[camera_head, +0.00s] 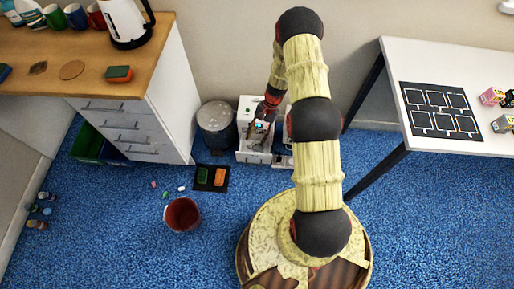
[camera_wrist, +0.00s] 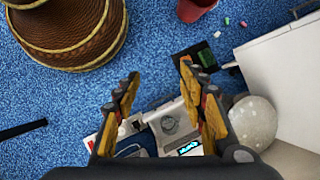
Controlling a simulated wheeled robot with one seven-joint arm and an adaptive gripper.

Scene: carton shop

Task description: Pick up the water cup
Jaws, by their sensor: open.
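No cup can be surely told as the water cup. A green cup (camera_head: 55,18), a blue cup (camera_head: 76,16) and a red cup (camera_head: 96,15) stand on the wooden counter at the upper left, far from my gripper. My gripper (camera_head: 262,112) is over a white machine (camera_head: 246,148) on the floor; the arm partly covers this machine. In the wrist view my gripper (camera_wrist: 160,68) is open, with no object between its yellow-padded fingers. The machine (camera_wrist: 172,122) shows below and between them, with a round grey disc and a lit cyan display.
A dark mat (camera_head: 226,187) with green and orange blocks and a red bucket (camera_head: 182,216) are on the blue carpet. A white table (camera_head: 440,70) is at the right; a kettle (camera_head: 126,22) is on the counter.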

